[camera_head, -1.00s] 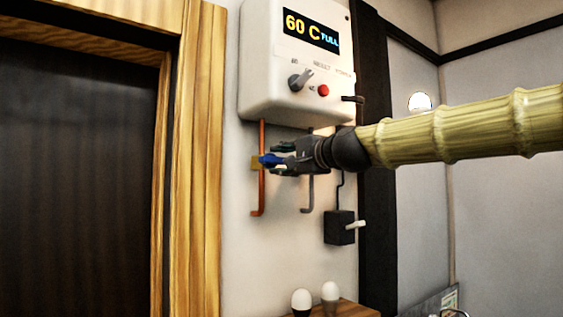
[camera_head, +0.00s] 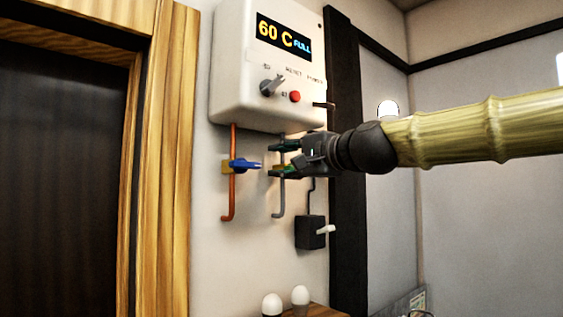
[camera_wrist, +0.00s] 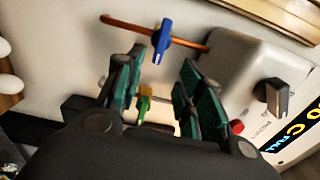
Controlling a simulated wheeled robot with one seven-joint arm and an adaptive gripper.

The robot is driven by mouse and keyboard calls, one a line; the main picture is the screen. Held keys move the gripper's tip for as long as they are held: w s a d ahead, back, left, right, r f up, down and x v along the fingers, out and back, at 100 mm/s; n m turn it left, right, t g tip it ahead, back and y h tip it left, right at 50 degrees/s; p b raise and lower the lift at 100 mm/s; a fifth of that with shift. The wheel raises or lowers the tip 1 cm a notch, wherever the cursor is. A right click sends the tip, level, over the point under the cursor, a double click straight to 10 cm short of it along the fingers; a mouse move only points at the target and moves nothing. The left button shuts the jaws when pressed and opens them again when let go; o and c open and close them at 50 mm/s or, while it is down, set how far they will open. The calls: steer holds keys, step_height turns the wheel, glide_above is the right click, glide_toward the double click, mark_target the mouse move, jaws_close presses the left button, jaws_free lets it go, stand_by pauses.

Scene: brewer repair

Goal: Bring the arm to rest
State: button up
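My gripper (camera_head: 277,158) is in front of the wall below the white brewer box (camera_head: 262,85). In the wrist view its two green-padded fingers (camera_wrist: 160,82) stand apart with nothing held between them. The blue valve handle (camera_head: 246,164) sits on the copper pipe (camera_head: 232,205), left of the fingertips and apart from them. In the wrist view the blue handle (camera_wrist: 163,40) lies beyond the fingertips. A green and yellow valve (camera_wrist: 144,100) shows between the fingers, on the grey pipe (camera_head: 277,208) behind my gripper; the fingers partly hide it in the head view.
The box carries a display reading 60 C FULL (camera_head: 284,37), a dark knob (camera_head: 272,86) and a red button (camera_head: 295,97). A black switch box (camera_head: 311,232) with a white lever is below my gripper. Two white bulbs (camera_head: 272,304) stand on a wooden surface. A wooden door frame (camera_head: 165,160) is at left.

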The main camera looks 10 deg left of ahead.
stand_by(0.3)
